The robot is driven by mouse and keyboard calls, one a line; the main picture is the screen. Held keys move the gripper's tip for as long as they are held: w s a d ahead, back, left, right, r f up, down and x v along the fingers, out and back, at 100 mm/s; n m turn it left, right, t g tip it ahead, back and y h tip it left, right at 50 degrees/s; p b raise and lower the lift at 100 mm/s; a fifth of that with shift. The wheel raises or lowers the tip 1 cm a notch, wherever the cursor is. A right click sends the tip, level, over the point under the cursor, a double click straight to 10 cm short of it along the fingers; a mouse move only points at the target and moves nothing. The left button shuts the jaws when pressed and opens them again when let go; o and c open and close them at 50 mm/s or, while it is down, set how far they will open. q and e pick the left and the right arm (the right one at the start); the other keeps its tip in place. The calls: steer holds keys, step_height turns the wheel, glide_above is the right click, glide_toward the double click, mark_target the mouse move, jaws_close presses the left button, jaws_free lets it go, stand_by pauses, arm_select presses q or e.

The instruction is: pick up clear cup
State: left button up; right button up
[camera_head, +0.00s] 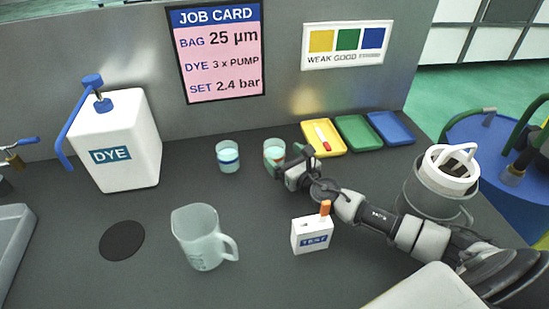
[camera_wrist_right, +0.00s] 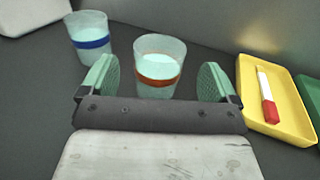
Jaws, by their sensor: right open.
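Two clear cups stand upright on the dark bench. One has an orange band (camera_head: 274,151) and the other, to its left, has a blue band (camera_head: 228,156). My right gripper (camera_head: 292,161) is open beside the orange-banded cup and partly covers it in the head view. In the right wrist view the orange-banded cup (camera_wrist_right: 158,68) appears between the open green-padded fingers (camera_wrist_right: 158,80), with gaps on both sides. The blue-banded cup (camera_wrist_right: 91,38) is outside the left finger. Both cups hold pale contents. My left gripper is not seen.
Yellow (camera_head: 327,137), green (camera_head: 358,133) and blue (camera_head: 391,128) trays lie right of the cups; the yellow one holds a red-and-white stick. A clear jug (camera_head: 199,238), test box (camera_head: 312,235) and dye container (camera_head: 118,140) stand nearby. A wall (camera_head: 290,85) rises behind.

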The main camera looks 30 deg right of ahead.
mark_target(281, 153)
steer(key=w, duration=0.3)
steer(key=shift+w+a+f, duration=0.1)
steer(key=shift+w+a, duration=0.2)
steer(key=shift+w, duration=0.05)
steer(key=c, duration=1.1)
